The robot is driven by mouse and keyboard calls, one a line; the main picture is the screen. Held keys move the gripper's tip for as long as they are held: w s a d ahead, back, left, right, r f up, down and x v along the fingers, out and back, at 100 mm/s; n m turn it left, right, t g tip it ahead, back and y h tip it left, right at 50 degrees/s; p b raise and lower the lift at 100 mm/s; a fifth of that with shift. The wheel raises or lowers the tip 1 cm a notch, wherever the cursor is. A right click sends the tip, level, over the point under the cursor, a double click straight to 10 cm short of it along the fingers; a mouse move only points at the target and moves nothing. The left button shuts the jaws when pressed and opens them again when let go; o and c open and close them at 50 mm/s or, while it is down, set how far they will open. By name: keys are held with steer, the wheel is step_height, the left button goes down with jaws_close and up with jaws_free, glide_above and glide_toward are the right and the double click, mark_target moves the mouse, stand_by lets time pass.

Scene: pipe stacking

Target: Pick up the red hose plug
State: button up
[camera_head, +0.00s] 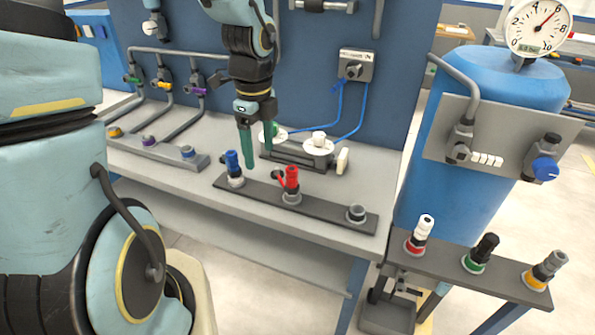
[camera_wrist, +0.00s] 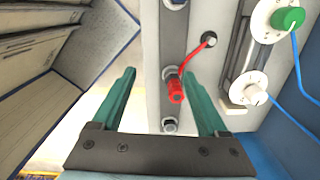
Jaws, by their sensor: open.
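The red hose plug (camera_head: 291,179) stands upright in the middle socket of a dark rail (camera_head: 325,207) on the grey bench. In the wrist view the red plug (camera_wrist: 176,91) appears between my fingers, closer to the right one, with a short red hose curving up to a dark end. My gripper (camera_head: 258,160) is open and empty, its green fingers pointing down above the bench, left of and behind the plug in the head view. Its fingers also show in the wrist view (camera_wrist: 159,75). No contact with the plug is visible.
A blue plug (camera_head: 233,163) stands left of the red one; an empty socket (camera_head: 356,212) is at right. White round fittings (camera_head: 318,144) with blue hoses stand behind. A side shelf (camera_head: 450,267) holds white, black and grey plugs. A blue tank (camera_head: 500,100) stands at right.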

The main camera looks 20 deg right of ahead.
mark_target(292, 180)
steer(key=d+m, duration=0.2)
steer(key=s+d+m, duration=0.1)
steer(key=d+m, duration=0.1)
steer(key=s+d+r+m+p, duration=0.1)
steer(key=m, duration=0.2)
steer(key=shift+d, duration=0.4)
steer(key=shift+s+d+f+m, duration=0.1)
steer(key=shift+d+m, duration=0.15)
steer(key=shift+m, duration=0.05)
step_height(292, 180, down, 5)
steer(key=shift+f, duration=0.15)
steer(key=shift+w+f+p, duration=0.2)
steer(key=shift+f+p, duration=0.35)
steer(key=shift+f, duration=2.1)
steer(key=shift+d, duration=0.1)
jaws_close()
